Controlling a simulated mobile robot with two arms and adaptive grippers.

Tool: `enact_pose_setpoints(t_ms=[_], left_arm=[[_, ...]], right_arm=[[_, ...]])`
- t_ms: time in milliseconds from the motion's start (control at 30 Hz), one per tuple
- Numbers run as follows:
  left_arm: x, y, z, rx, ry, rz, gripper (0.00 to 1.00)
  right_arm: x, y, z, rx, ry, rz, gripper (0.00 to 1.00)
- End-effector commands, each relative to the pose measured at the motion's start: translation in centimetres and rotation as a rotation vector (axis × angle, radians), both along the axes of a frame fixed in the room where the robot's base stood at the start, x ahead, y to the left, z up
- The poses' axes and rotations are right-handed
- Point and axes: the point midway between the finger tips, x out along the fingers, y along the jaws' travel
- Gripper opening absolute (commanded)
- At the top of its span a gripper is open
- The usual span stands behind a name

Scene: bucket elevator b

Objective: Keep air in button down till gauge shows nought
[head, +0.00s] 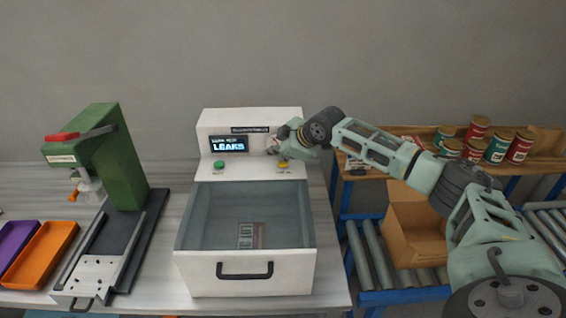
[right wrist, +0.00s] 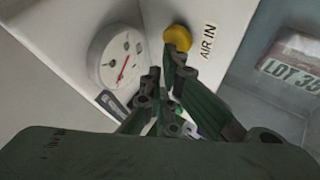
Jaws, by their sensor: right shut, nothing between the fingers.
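The yellow air in button (head: 283,166) is on the right of the white machine's front panel. In the right wrist view the yellow button (right wrist: 177,35) sits beside the "AIR IN" label (right wrist: 208,43). My right gripper (head: 280,153) is shut and empty; in the right wrist view a fingertip overlaps the button's lower edge. I cannot tell whether it presses the button. The round white gauge (right wrist: 116,57) has a red needle; its figures are too blurred to read. In the head view my gripper largely hides the gauge. My left gripper is not in view.
A clear-topped drawer (head: 245,272) juts out in front. A green press (head: 118,150) stands at left. Tins (head: 497,148) and a cardboard box (head: 413,235) are at right.

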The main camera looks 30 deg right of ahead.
Motion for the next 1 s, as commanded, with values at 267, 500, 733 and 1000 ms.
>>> enact_pose_setpoints(t_ms=[267, 500, 733, 1000], left_arm=[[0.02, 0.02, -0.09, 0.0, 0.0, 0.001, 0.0], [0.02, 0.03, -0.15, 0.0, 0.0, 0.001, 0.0], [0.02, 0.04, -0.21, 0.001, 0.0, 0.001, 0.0], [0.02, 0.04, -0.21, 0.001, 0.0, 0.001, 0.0]], right_arm=[[0.0, 0.01, -0.39, 0.0, 0.0, 0.0, 0.0], [0.0, 0.01, -0.68, 0.0, 0.0, 0.0, 0.0], [-0.01, 0.01, -0.97, 0.0, 0.001, 0.001, 0.0], [-0.02, 0.0, -1.07, 0.0, 0.001, 0.0, 0.0]])
